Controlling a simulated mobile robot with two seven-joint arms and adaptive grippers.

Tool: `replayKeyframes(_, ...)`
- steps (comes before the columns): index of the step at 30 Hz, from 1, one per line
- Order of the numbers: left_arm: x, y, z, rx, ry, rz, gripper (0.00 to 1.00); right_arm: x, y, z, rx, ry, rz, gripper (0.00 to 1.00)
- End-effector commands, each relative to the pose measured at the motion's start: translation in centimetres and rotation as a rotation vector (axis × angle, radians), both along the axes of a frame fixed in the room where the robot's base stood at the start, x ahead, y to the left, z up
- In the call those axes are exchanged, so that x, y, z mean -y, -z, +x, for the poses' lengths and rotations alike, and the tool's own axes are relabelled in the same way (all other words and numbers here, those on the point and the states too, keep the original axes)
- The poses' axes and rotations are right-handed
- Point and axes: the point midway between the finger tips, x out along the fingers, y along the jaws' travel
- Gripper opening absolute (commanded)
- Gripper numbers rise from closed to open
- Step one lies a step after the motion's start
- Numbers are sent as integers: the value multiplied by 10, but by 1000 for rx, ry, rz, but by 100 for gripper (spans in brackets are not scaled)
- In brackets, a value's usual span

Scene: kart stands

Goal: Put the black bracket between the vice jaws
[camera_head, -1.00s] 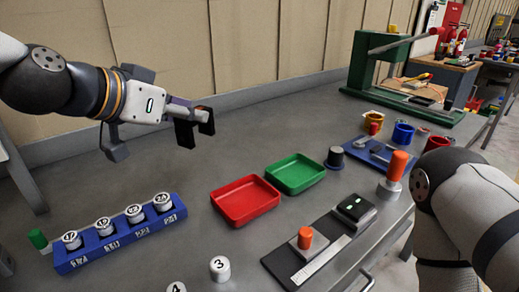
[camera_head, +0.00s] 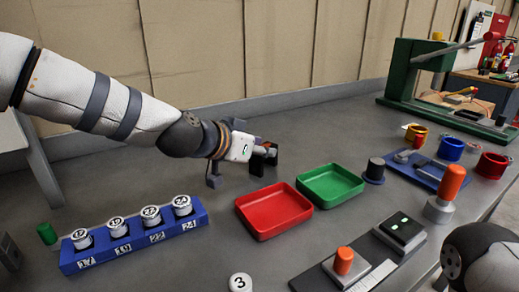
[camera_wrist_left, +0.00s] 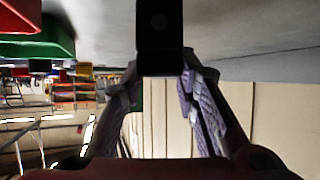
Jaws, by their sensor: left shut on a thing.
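The bracket looks close above the bench top; I cannot tell the exact gap.
A red tray (camera_head: 270,224) and a green tray (camera_head: 332,197) stand mid-bench. A blue rack (camera_head: 138,250) of numbered weights is at left.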

Motion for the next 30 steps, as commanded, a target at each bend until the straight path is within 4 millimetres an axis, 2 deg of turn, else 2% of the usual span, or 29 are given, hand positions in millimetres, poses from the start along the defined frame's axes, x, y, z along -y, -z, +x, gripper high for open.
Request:
replayKeyframes(2,0,-4,0,5,0,-1,0,0,-1,1,3,0,0,40)
replayKeyframes(6,0,0,0,5,1,1,0,0,0,0,0,0,0,40)
replayKeyframes(7,0,2,0,3,1,0,30,0,0,0,0,0,0,40)
replayKeyframes(9,0,1,0,3,1,1,46,0,0,0,1,0,0,40)
replayKeyframes(10,0,1,0,3,1,1,48,0,0,0,1,0,0,40)
replayKeyframes(20,0,-5,0,5,1,0,48,0,-1,1,5,0,0,40)
replayKeyframes(23,-7,-15,-12,8,2,1,48,0,-6,6,19,0,0,40)
replayKeyframes(30,-36,-50,-60,15,1,0,48,0,-23,23,78,2,1,40)
